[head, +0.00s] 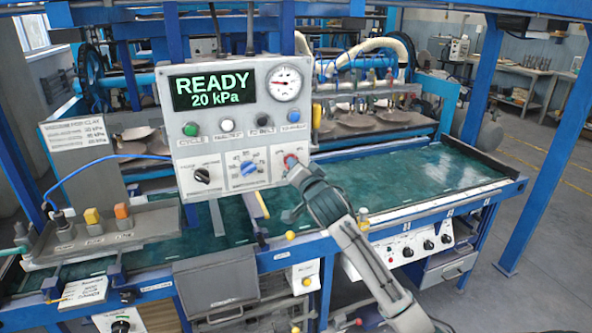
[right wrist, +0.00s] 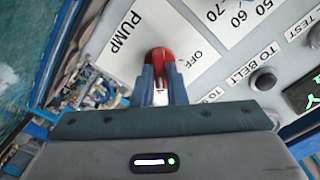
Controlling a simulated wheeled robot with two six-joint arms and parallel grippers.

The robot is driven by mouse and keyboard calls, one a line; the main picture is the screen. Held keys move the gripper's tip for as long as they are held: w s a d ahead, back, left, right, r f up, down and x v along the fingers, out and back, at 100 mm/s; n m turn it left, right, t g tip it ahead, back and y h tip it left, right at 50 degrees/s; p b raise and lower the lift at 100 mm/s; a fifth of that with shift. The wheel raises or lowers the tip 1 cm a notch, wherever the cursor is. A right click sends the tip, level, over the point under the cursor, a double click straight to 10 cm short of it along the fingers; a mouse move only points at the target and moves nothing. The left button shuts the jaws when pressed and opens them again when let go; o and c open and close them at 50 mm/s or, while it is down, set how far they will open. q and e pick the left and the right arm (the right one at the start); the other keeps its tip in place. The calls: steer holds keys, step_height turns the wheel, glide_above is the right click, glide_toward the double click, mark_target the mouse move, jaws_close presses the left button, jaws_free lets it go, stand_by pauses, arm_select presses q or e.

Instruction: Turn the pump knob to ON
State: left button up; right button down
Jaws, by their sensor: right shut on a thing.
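The red pump knob (head: 291,160) is at the lower right of the grey control panel (head: 222,133). It also shows in the right wrist view (right wrist: 160,56), on a white plate lettered PUMP (right wrist: 122,35), with OFF beside it. My right gripper (head: 297,171) reaches up to the panel from the lower right. In the right wrist view its two fingers (right wrist: 160,78) are shut on the red knob, one on each side. The ON mark cannot be made out, and the fingers hide part of the plate. My left gripper is in neither view.
The panel's display (head: 213,88) reads READY 20 kPa, beside a round gauge (head: 285,83). A blue knob (head: 248,168) and a black knob (head: 202,174) sit left of the red one. Several push buttons line up above. A green belt (head: 420,172) lies behind my arm.

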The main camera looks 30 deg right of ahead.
steer(key=shift+f, duration=0.15)
stand_by(0.3)
steer(key=c, duration=1.5)
jaws_free()
steer(key=shift+o, duration=0.2)
steer(key=b+v, duration=0.3)
steer(key=v, duration=0.7)
steer(key=shift+s+b, duration=0.35)
steer(key=shift+s, duration=0.05)
